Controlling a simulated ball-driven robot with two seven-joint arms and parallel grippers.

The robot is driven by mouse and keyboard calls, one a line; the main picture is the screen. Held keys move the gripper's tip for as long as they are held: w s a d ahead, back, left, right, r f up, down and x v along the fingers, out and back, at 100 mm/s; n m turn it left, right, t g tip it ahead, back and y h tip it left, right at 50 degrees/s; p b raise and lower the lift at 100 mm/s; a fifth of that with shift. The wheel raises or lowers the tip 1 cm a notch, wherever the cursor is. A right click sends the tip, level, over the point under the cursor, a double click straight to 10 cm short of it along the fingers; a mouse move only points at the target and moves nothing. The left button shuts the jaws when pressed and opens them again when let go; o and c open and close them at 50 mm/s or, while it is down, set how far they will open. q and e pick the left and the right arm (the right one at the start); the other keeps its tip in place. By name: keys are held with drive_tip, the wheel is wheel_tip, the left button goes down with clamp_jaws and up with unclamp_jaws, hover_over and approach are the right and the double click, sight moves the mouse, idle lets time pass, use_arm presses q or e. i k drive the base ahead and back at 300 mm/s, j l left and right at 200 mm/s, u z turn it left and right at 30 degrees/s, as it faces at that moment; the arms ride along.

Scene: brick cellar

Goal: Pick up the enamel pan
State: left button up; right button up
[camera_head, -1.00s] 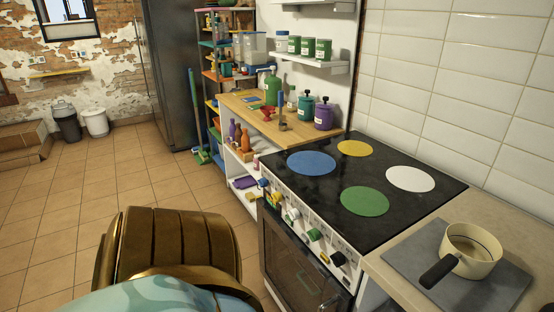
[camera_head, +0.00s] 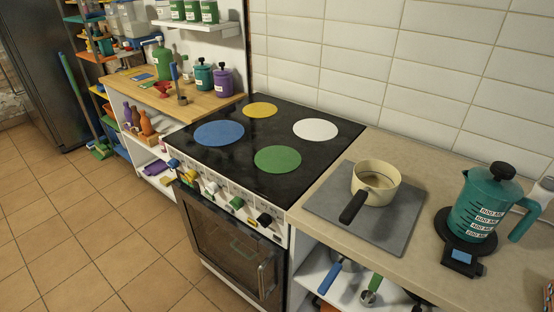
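The enamel pan (camera_head: 377,184) is small and cream-coloured, with a dark handle (camera_head: 353,207) pointing toward the front left. It stands upright on a grey square mat (camera_head: 400,232) on the counter, right of the stove. It looks empty. Neither of my grippers shows in the head view, and nothing touches the pan.
The black stove top (camera_head: 219,163) has blue, yellow, white and green discs. A teal measuring jug (camera_head: 478,206) stands on a dark base right of the mat. A shelf (camera_head: 318,268) under the counter holds utensils. The tiled floor (camera_head: 100,235) at left is clear.

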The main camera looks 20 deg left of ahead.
sight(375, 182)
drive_tip(key=i+j+z, duration=0.25)
drive_tip(key=j, duration=0.2)
drive_tip(key=j+z, duration=0.25)
drive_tip(key=j, duration=0.2)
drive_tip(key=i+j+z, duration=0.25)
drive_tip(key=j, duration=0.25)
drive_tip(key=k+l, duration=0.05)
drive_tip(key=k, duration=0.05)
